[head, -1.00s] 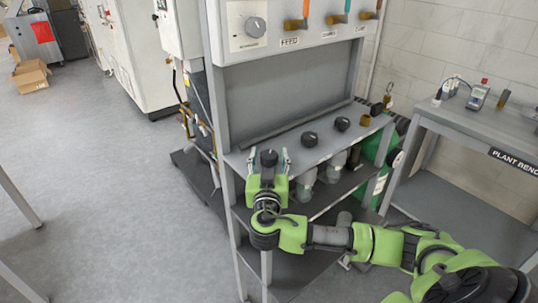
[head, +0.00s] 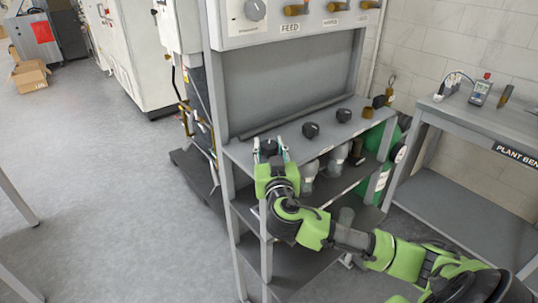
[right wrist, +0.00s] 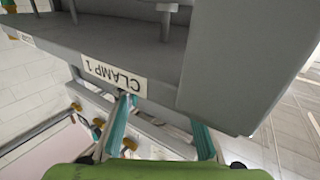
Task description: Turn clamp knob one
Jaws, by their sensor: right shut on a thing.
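Clamp knob one (head: 268,146) is the dark round knob nearest the left front corner of the grey shelf top. My right gripper (head: 270,153) reaches it from the front, with one pale finger on each side, shut on it. In the right wrist view, the gripper's teal fingers (right wrist: 160,130) run up to the shelf edge beside an upside-down "CLAMP 1" label (right wrist: 115,75). The knob is not recognisable in that view. My left gripper is out of view.
Two more dark knobs, the middle one (head: 310,130) and the far one (head: 343,115), stand along the same shelf. Clear vessels (head: 337,160) hang below it. A plant bench (head: 470,125) stands at right. The floor at left is open.

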